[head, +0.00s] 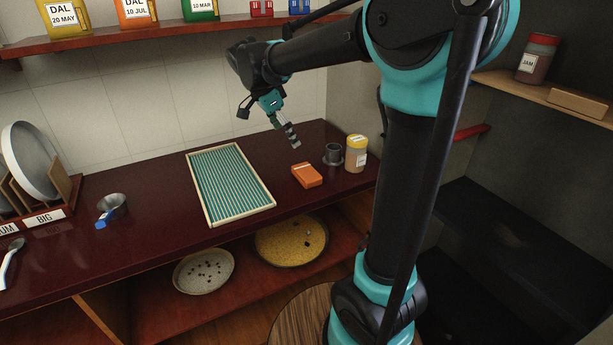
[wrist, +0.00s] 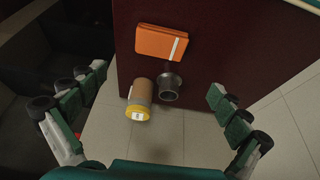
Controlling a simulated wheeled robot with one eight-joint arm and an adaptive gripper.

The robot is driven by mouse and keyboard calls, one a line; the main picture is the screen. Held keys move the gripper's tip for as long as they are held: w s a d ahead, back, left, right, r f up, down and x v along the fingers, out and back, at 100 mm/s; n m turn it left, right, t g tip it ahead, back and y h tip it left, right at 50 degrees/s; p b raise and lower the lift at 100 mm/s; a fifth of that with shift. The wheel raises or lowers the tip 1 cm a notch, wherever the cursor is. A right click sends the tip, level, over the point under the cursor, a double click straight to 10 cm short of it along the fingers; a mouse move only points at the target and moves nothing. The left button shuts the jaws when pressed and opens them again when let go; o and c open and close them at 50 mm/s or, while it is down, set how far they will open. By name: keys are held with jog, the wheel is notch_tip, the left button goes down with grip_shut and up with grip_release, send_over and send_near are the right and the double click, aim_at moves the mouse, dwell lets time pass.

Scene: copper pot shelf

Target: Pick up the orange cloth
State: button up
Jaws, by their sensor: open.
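The orange cloth (head: 307,175) is a folded flat block with a pale stripe, lying on the dark red counter (head: 160,235) near its front right part. It also shows in the wrist view (wrist: 161,43) at the top centre. My gripper (head: 292,138) is above the counter, behind and a little left of the cloth in the head view. In the wrist view its fingers (wrist: 158,88) are spread wide with nothing between them held. The gripper is apart from the cloth.
A dark metal cup (head: 333,154) and a yellow-lidded jar (head: 356,153) stand right of the cloth. A striped teal rack (head: 190,160) lies to its left. A small metal pan (head: 112,206) is farther left. A shelf with tins (head: 120,35) runs above. Bare counter surrounds the cloth's front.

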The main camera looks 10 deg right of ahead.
aim_at(305, 171)
jog(key=x, duration=1.6)
jog(key=shift+a+f, duration=0.1)
jog(key=shift+f, duration=0.15)
jog(key=c, duration=0.9)
jog(key=shift+r, duration=0.15)
